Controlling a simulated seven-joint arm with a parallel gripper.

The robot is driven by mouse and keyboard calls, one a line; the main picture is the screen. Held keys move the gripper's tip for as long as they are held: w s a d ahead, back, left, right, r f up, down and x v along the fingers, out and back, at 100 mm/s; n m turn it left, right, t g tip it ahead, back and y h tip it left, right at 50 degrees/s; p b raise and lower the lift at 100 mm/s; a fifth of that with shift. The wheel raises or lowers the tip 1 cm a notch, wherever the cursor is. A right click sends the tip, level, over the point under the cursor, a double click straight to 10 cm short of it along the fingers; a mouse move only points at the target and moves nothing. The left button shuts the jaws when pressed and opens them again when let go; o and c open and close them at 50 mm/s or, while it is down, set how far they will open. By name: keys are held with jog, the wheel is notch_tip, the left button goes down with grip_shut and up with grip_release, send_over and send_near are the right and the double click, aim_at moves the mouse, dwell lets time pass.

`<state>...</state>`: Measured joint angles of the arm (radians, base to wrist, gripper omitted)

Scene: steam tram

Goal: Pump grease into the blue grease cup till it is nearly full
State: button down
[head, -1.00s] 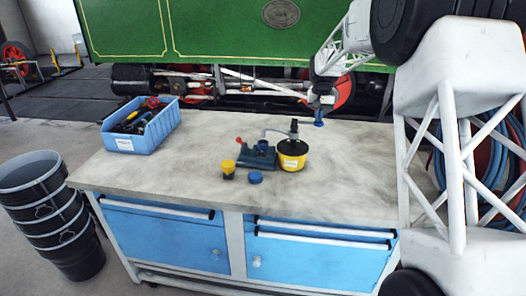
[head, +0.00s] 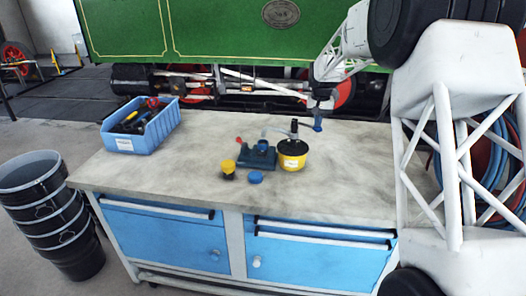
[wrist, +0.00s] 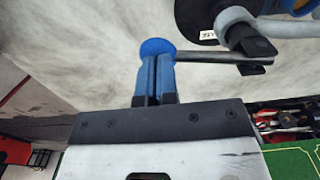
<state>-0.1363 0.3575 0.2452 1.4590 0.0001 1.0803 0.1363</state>
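The grease pump is a yellow pail with a black lid (head: 292,154) on the bench. A grey spout runs left from its black head to a dark fixture (head: 257,160). A small blue cup (head: 262,146) sits in the fixture under the spout end; its grease level is too small to tell. In the wrist view a dark lever (wrist: 212,57) runs from the pump head to a blue round knob (wrist: 157,46). My gripper (wrist: 155,62) has its blue fingers close together at this knob and appears shut on it. My gripper (head: 318,122) is right of the pump.
A yellow-topped cup (head: 228,168) and a blue cap (head: 255,178) lie in front of the fixture. A red knob (head: 238,141) sticks out at its left. A blue tool bin (head: 140,138) stands at the bench's back left. The bench front is clear.

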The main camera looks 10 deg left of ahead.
jog(key=shift+f, duration=0.25)
jog(key=shift+r, duration=3.65)
jog(key=shift+r, duration=0.1)
notch_tip(320, 180, up, 6)
jog(key=shift+r, duration=0.15)
jog(key=shift+f, duration=3.3)
